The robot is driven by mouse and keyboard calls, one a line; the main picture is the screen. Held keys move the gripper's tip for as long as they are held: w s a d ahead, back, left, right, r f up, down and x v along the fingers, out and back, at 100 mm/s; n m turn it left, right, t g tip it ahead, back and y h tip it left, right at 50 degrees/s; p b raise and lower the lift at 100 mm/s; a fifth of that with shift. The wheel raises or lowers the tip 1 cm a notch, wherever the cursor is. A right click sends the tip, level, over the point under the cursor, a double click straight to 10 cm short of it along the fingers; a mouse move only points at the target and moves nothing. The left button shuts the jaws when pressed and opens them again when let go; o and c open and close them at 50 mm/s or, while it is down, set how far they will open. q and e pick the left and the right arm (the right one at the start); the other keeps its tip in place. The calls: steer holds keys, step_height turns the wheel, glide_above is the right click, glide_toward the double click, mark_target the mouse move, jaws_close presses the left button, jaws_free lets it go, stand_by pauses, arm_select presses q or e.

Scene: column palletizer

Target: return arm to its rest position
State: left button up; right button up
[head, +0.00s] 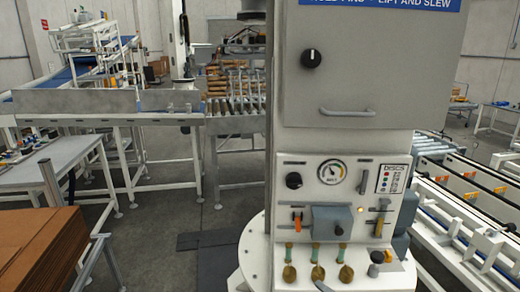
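Neither of my grippers and no arm of mine shows clearly in the head view. The palletizer column's grey cabinet (372,85) stands right in front of me, with a black knob and a grey handle (347,112). Below it is a white control panel (342,185) with a round gauge (332,172), a black knob (294,180), an orange-tipped lever (297,221) and a grey box (333,219). Several brass-coloured pins with green tops (317,262) hang along its lower edge.
A roller conveyor (468,180) runs along the right. A white-framed conveyor (120,105) crosses at the back left. Brown cardboard (38,250) is stacked at the lower left beside a grey table (55,170). Grey floor (165,220) lies open left of the column.

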steer(key=s+a+f+n+g+h, duration=0.1)
steer(key=s+a+f+n+g, duration=0.15)
steer(key=s+f, duration=0.2)
steer(key=s+a+f+n+g, duration=0.2)
steer(key=s+f+n+g, duration=0.1)
steer(key=s, duration=0.3)
steer(key=s+d+f+n+g+h, duration=0.2)
steer(key=s+d+f+n+h, duration=0.1)
steer(key=s, duration=0.5)
steer(key=shift+s+d+f+n+h, duration=0.35)
steer(key=shift+d+n+h, duration=0.2)
steer(key=shift+d+h, duration=0.3)
